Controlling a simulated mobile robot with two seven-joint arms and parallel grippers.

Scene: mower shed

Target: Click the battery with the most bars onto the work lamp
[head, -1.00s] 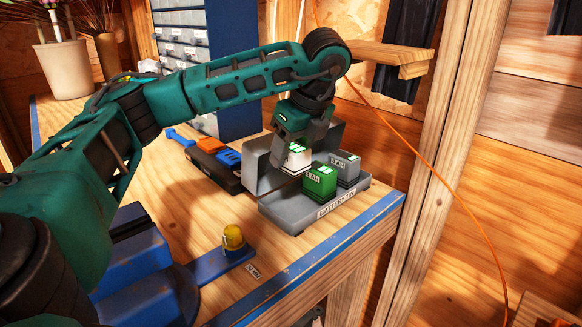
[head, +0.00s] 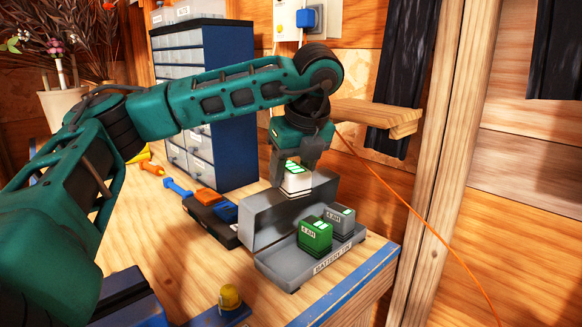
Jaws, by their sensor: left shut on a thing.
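My left gripper (head: 294,160) points down and is shut on a white battery (head: 296,182) with several green bars on its top. It holds the battery above the back of the grey battery tin (head: 272,267). A green battery (head: 315,236) marked 4 AH stands in the tin at the front, with green bars on top. A grey battery (head: 340,221) stands behind it to the right, with what looks like fewer bars. I cannot make out a work lamp for certain. My right gripper is not in view.
A black case with orange and blue parts (head: 212,212) lies left of the tin. A blue drawer cabinet (head: 232,110) stands behind. A yellow domed thing (head: 230,297) is at the bottom edge. A wooden shelf (head: 375,117) juts out behind the gripper.

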